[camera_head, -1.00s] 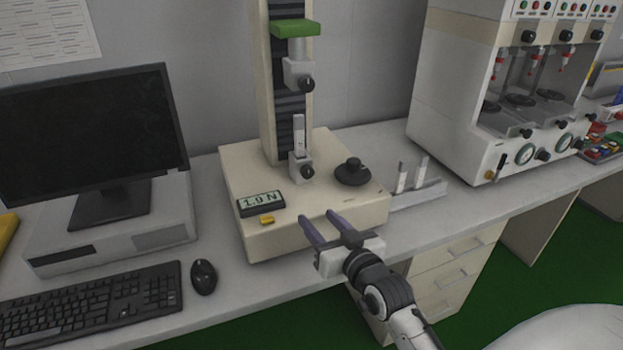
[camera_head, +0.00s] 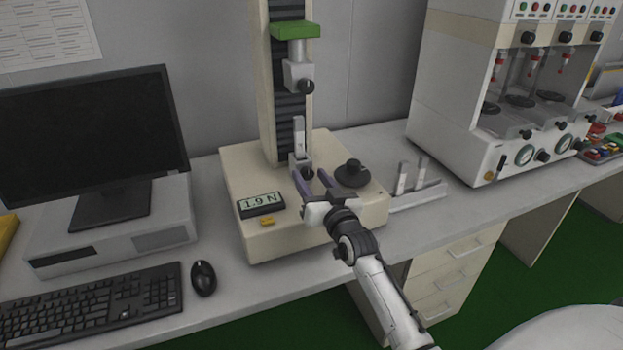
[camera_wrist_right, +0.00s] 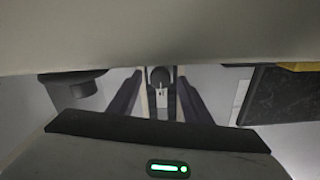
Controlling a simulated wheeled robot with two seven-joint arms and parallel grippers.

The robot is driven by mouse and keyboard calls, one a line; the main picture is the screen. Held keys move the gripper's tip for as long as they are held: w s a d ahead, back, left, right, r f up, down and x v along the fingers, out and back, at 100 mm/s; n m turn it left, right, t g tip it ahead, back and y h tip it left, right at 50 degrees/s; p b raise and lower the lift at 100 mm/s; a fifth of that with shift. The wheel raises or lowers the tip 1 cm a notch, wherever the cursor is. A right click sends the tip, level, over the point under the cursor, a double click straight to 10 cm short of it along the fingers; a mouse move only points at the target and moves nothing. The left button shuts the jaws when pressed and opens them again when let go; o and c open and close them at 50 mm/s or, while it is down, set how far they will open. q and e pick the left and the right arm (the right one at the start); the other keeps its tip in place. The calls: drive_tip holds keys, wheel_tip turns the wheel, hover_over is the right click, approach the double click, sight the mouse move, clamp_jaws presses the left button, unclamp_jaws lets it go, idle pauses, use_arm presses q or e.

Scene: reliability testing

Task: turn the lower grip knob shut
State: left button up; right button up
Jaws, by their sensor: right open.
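The lower grip (camera_head: 299,158) is a small grey block on the cream base of the test stand, holding an upright pale strip (camera_head: 299,133). Its black lower knob (camera_head: 308,174) faces the front. My right gripper (camera_head: 311,176) is open, with its two purple fingers pointing at the lower grip, one on each side of the knob in the picture. In the right wrist view the dark knob (camera_wrist_right: 160,76) shows between the two fingers, with gaps on both sides. My left gripper is not in view.
The upper grip (camera_head: 299,75) with its own knob hangs above. A black round dial (camera_head: 352,173) stands close right of my fingers. A display (camera_head: 261,204) and yellow button (camera_head: 267,221) are at left. A slotted holder (camera_head: 418,192) lies to the right.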

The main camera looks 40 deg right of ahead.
drive_tip(key=c, duration=1.1)
drive_tip(key=shift+o, duration=0.2)
